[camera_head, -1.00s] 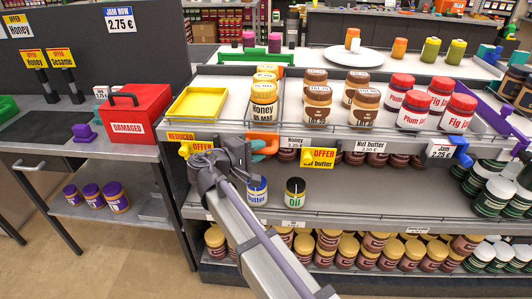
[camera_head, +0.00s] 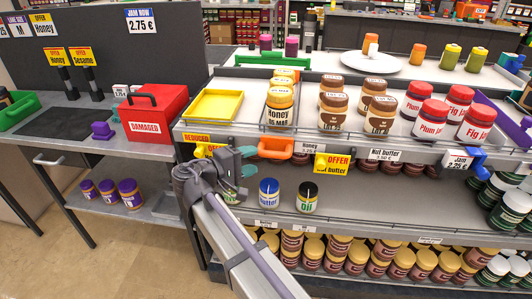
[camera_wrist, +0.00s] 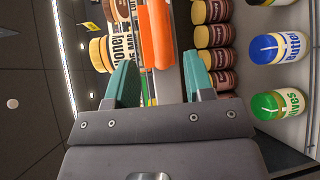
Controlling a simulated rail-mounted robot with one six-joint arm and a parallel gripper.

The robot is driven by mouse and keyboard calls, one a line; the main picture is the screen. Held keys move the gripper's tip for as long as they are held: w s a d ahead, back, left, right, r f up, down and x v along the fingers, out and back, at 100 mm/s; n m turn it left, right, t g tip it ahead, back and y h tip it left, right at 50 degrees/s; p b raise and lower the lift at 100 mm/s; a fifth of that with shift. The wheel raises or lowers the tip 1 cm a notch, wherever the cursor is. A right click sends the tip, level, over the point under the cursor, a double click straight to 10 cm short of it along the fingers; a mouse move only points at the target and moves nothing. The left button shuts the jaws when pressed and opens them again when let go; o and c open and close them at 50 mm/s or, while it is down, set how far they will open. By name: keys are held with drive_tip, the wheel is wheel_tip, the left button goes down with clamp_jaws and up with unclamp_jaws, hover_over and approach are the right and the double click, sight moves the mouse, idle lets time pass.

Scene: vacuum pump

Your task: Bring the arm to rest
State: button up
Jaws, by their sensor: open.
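My gripper (camera_head: 246,168) is in front of the shelf unit, left of and a little below the orange clip (camera_head: 276,148) on the upper shelf's front edge. Its teal fingers are apart with nothing between them. In the wrist view my gripper (camera_wrist: 160,78) is open, and the orange clip (camera_wrist: 157,35) shows beyond the gap. In the head view my gripper partly hides the area left of the butter jar (camera_head: 269,192).
The upper shelf holds a yellow tray (camera_head: 214,106), honey jars (camera_head: 279,108), brown-lidded jars and red-lidded jars (camera_head: 431,118). A yellow offer tag (camera_head: 333,163) hangs on its edge. A red box (camera_head: 153,113) stands on the left table. Floor (camera_head: 135,255) is clear at the lower left.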

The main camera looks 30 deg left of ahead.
drive_tip(key=v, duration=0.3)
drive_tip(key=shift+f, duration=0.1)
drive_tip(key=d+f+m+g+y+p, duration=0.15)
drive_tip(key=d+f+g, duration=0.3)
drive_tip(key=d, duration=0.55)
drive_tip(key=d+f+m+g+y+p, duration=0.1)
drive_tip(key=d+f+m+g+p, duration=0.2)
drive_tip(key=d+g, duration=0.5)
drive_tip(key=d+r+m+g+y+p, duration=0.1)
drive_tip(key=d+m, duration=0.4)
drive_tip(key=d, duration=1.2)
drive_tip(key=d+r+m+g+y+p, duration=0.1)
drive_tip(key=d+r+m+y+p, duration=0.2)
drive_tip(key=d, duration=1.4)
drive_tip(key=m+p, duration=0.2)
drive_tip(key=p, duration=0.1)
drive_tip(key=shift+w+r, duration=0.2)
